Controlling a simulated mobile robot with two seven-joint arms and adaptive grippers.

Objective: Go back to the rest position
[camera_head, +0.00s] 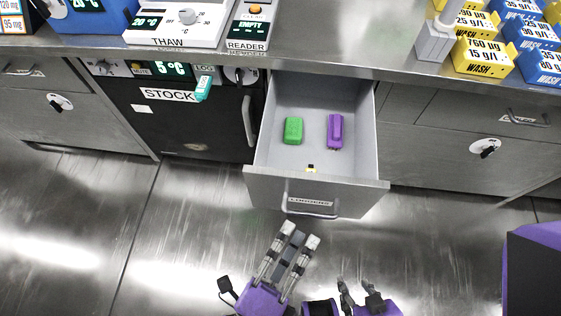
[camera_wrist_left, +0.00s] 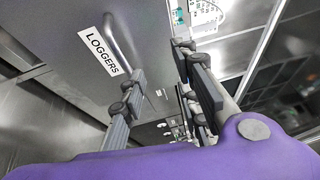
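My left gripper (camera_head: 300,235) is in front of the open drawer (camera_head: 316,190), over the floor. Its two fingers stand apart with nothing between them. In the left wrist view the same fingers (camera_wrist_left: 160,62) are spread, with the drawer's LOGGERS label (camera_wrist_left: 104,51) beyond them to the left. My right gripper (camera_head: 359,289) shows only partly at the bottom edge, with dark fingers; its opening is unclear.
The counter (camera_head: 330,57) above carries the THAW unit (camera_head: 178,22), the READER (camera_head: 249,25) and yellow (camera_head: 485,57) and blue (camera_head: 540,68) boxes. The STOCK cabinet (camera_head: 185,125) is left of the drawer, which juts out. The floor (camera_head: 80,230) at left is clear.

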